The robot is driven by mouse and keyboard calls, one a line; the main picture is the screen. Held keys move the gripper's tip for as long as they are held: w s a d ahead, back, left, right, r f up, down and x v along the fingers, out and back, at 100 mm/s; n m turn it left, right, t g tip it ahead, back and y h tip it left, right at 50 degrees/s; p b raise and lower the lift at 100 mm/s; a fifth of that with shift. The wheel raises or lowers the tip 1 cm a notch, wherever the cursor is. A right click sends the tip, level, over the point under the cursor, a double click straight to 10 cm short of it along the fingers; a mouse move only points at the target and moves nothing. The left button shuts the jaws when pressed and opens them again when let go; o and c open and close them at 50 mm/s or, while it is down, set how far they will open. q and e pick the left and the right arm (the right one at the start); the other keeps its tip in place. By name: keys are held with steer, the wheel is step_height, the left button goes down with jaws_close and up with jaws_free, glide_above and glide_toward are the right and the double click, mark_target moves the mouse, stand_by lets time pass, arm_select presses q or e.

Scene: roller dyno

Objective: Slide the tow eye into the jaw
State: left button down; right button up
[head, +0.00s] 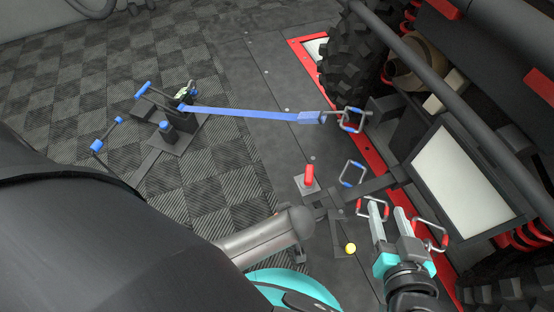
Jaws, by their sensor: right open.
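A dark tow bar (372,187) reaches left from the vehicle's front toward a dark floor fitting (322,202). The fitting seems to be the jaw; a red handle (309,175) stands beside it. I cannot make out the tow eye or whether it is inside the jaw. My right gripper (390,212) is open, with its pale fingers pointing up the picture, just below the bar. Its left finger overlaps a red-and-grey shackle (361,211); I cannot tell whether they touch. My left gripper is not in view.
A blue strap (245,113) runs from a floor anchor (176,137) to a blue-tipped shackle (351,119) on the vehicle. Other shackles hang at the front, one blue (353,172), one red (431,236). A yellow knob (350,248) is left of my right gripper.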

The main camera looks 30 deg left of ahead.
arm_select(q)
steer(key=shift+w+d, duration=0.15)
steer(key=shift+c, duration=1.6)
jaws_free()
steer(key=shift+r, duration=0.15)
